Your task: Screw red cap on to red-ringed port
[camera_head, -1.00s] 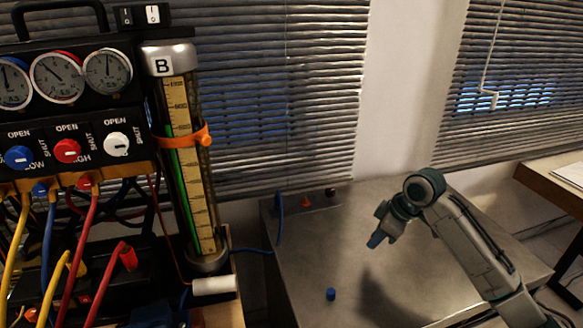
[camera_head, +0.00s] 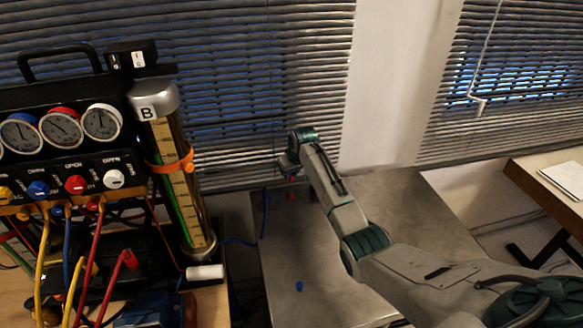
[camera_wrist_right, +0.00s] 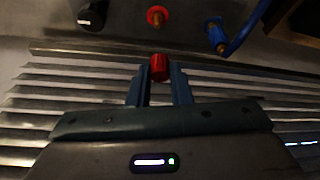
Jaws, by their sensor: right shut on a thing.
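My right gripper (camera_wrist_right: 160,88) is shut on the red cap (camera_wrist_right: 160,67), which sits between the two blue fingertips in the right wrist view. The red-ringed port (camera_wrist_right: 157,17) is beyond the cap, almost in line with it, with a visible gap between them. In the head view the right gripper (camera_head: 290,168) is over the back of the metal bench, near the small port panel. The red cap (camera_head: 292,180) shows there as a small red spot just below the fingers. My left gripper is not in view.
A blue port (camera_wrist_right: 214,35) with a blue hose and a black knob (camera_wrist_right: 92,15) flank the red-ringed port. A small blue cap (camera_head: 299,286) lies on the bench (camera_head: 330,290). The gauge rig (camera_head: 75,165) and column B (camera_head: 180,180) stand at the left.

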